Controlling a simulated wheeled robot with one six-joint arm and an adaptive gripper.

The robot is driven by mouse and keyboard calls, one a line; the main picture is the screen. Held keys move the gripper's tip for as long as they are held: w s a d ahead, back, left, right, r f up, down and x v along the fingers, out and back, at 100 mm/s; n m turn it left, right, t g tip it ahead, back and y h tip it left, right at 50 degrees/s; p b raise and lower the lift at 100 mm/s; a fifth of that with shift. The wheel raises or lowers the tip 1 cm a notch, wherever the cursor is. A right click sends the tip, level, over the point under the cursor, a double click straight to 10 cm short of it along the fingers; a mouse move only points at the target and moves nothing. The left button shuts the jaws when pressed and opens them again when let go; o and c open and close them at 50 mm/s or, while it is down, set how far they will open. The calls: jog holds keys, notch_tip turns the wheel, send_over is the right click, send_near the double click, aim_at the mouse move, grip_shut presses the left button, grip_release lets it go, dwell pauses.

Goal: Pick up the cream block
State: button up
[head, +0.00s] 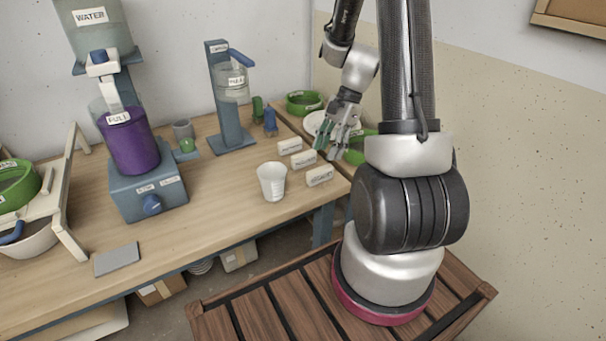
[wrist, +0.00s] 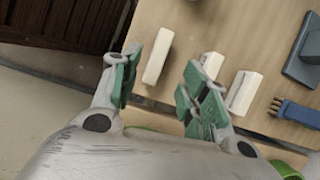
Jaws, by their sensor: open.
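Three cream blocks with small dark labels lie on the wooden table near its right end: one at the back (head: 290,146), one in the middle (head: 304,158) and one at the front (head: 319,176). The labels are too small to read. My gripper (head: 335,142) is open and empty, just right of the blocks. In the wrist view, one cream block (wrist: 157,57) shows ahead, between the lines of the two green-padded fingers (wrist: 163,86). A second block (wrist: 211,65) is partly hidden behind the right finger, and a third (wrist: 243,92) lies right of it.
A white cup (head: 272,182) stands left of the front block. A blue dispenser stand (head: 231,125) is behind the blocks. A blue brush (wrist: 297,112) and green containers (head: 303,102) are near the far edge. A white plate (head: 318,122) sits behind my gripper.

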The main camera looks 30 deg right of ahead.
aim_at(321, 168)
jog(key=shift+m, duration=0.5)
jog(key=shift+a+f, duration=0.1)
jog(key=shift+f, duration=0.15)
jog(key=x, duration=0.7)
jog(key=shift+s+f, duration=0.15)
jog(key=shift+f, duration=0.05)
grip_shut()
